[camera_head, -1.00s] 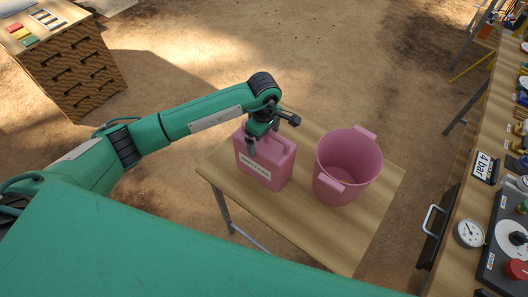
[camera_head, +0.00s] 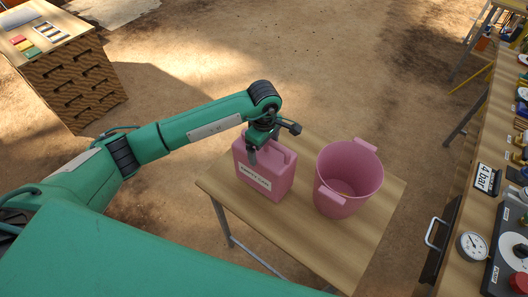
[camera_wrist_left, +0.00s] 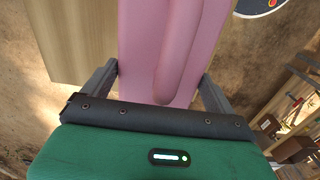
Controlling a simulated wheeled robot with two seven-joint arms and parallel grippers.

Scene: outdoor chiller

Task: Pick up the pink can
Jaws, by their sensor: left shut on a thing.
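The pink can (camera_head: 265,178) is a boxy jerrycan with a white label on its front. In the head view it is upright at the left end of a small wooden table (camera_head: 330,245); I cannot tell whether its base touches the top. My left gripper (camera_head: 268,148) is at the can's top and shut on it. In the left wrist view the can (camera_wrist_left: 137,30) and its raised handle lie between the two dark fingers (camera_wrist_left: 160,85). The handle's far end is out of that view. My right gripper is not in view.
A pink bucket (camera_head: 335,198) with side handles stands on the table just right of the can. Bare ground lies beyond the table.

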